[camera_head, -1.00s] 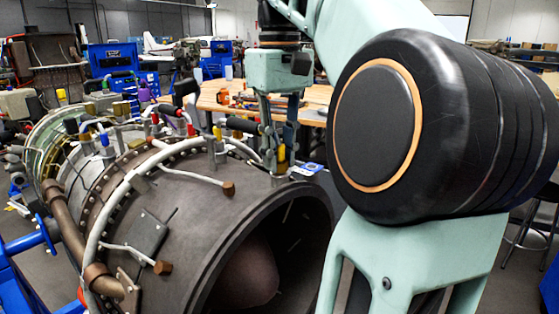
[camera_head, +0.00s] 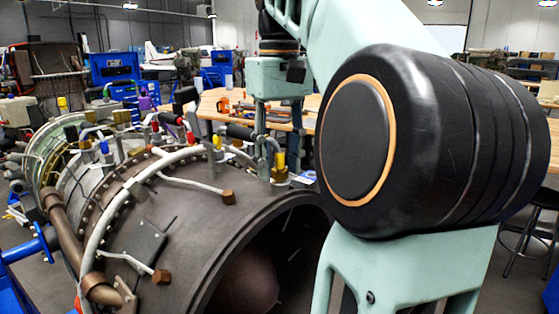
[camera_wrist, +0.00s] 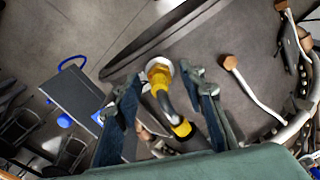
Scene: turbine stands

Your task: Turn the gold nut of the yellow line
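The gold nut (camera_wrist: 159,74) of the yellow line sits on a pale round fitting on the turbine casing. The line (camera_wrist: 166,102) is a dark bent hose with a yellow band (camera_wrist: 182,129). In the head view, the yellow band (camera_head: 280,160) and gold nut (camera_head: 280,174) show near the casing's front rim. My gripper (camera_wrist: 160,78) is open, its two fingers apart on either side of the nut and hose. In the head view, my gripper (camera_head: 277,148) points down over the nut. Whether a finger touches the nut cannot be told.
The turbine casing (camera_head: 185,235) carries other fittings, with a red line (camera_head: 191,137) and a blue line (camera_head: 104,147) left of my gripper. Bare brown nuts (camera_head: 228,197) (camera_head: 161,277) end pale pipes. A wooden workbench (camera_head: 215,100) stands behind.

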